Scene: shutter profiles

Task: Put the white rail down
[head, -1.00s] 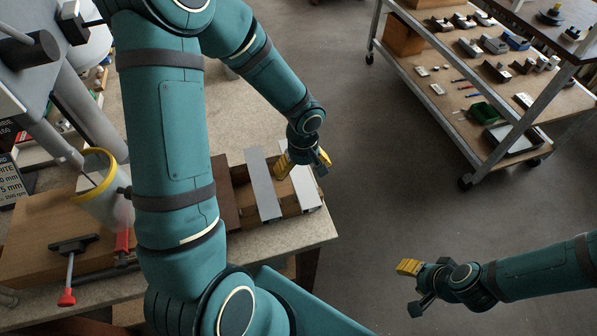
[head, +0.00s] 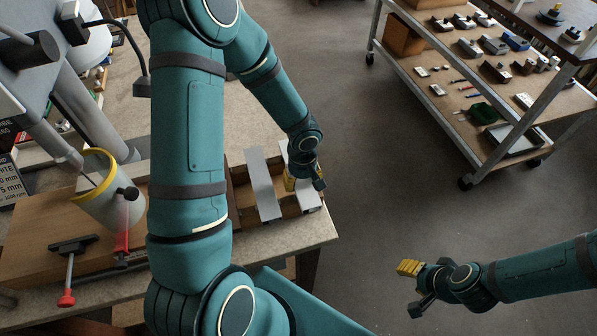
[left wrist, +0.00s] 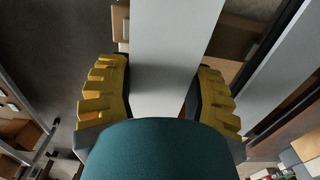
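The white rail (head: 309,197) lies at the right end of the row on a brown wooden box at the table corner. Its near end shows in the head view; its middle is partly hidden by my left gripper (head: 304,183). In the left wrist view the pale rail (left wrist: 172,45) runs between the two yellow fingers of the left gripper (left wrist: 160,95) and fills the gap, with a finger against each side. The fingertips are partly hidden. My right gripper (head: 413,287) is open and empty above the floor, away from the table.
A grey rail (head: 264,185) lies left of the white rail, with a gap between them. The table edge (head: 280,240) is close in front. A wheeled shelf cart (head: 455,75) with small parts stands back right.

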